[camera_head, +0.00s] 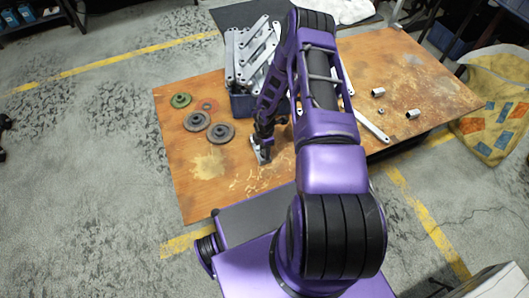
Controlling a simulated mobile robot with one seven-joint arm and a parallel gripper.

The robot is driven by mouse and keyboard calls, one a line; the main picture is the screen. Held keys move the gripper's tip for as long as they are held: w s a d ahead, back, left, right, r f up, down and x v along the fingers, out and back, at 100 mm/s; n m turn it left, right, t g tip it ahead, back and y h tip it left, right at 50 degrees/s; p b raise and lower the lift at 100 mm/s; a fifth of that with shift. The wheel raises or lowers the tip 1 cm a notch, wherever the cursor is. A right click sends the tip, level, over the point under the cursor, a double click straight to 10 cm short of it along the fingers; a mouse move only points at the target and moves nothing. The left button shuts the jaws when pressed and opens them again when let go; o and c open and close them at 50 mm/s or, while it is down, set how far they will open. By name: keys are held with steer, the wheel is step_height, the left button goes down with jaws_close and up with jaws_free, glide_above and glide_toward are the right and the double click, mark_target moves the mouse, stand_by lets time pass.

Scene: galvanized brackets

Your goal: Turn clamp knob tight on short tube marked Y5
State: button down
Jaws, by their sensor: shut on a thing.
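My gripper (265,150) points down near the front middle of the wooden table (190,190). It is shut on a small grey metal part, mostly hidden by the fingers and too small to identify as a clamp knob. Short silver tubes lie at the right of the table, one farther back (378,92) and one nearer the right edge (413,114). I cannot read a Y5 mark on either. A small metal piece (381,112) lies between them. My arm hides part of the table's middle.
A long flat bar (372,125) lies right of my arm. The front left table is clear.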

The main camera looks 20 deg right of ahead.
steer(key=m+b, duration=0.1)
steer(key=m, duration=0.5)
steer(key=shift+c, duration=2.4)
jaws_free()
